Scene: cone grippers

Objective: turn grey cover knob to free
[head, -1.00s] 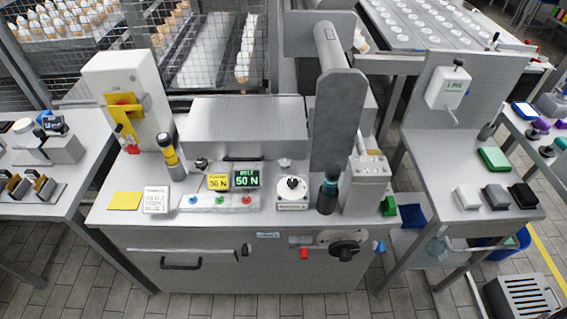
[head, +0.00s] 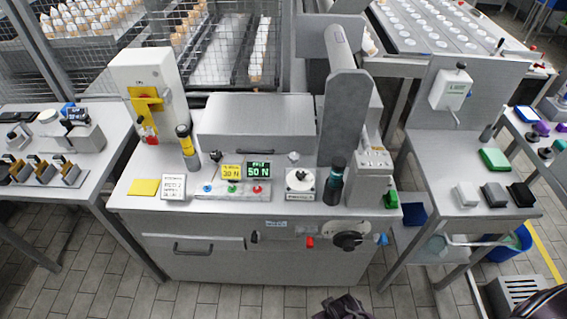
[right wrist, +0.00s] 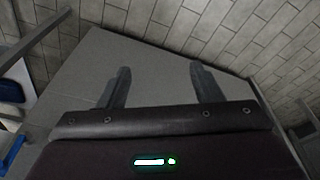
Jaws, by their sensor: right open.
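The grey cover (head: 257,122) sits closed on the back of the machine table. A small grey knob (head: 293,158) stands at its right front corner, and a small dark knob (head: 216,156) stands at its left front corner. I cannot tell their turn positions at this size. My right gripper (head: 345,306) shows dark at the bottom edge of the head view, in front of the machine and well below both knobs. In the right wrist view my right gripper (right wrist: 158,68) is open and empty, with a plain grey panel and floor tiles beyond. My left gripper is out of view.
A tall grey column (head: 345,120) rises at right. A black handwheel (head: 348,241) sticks out of the front.

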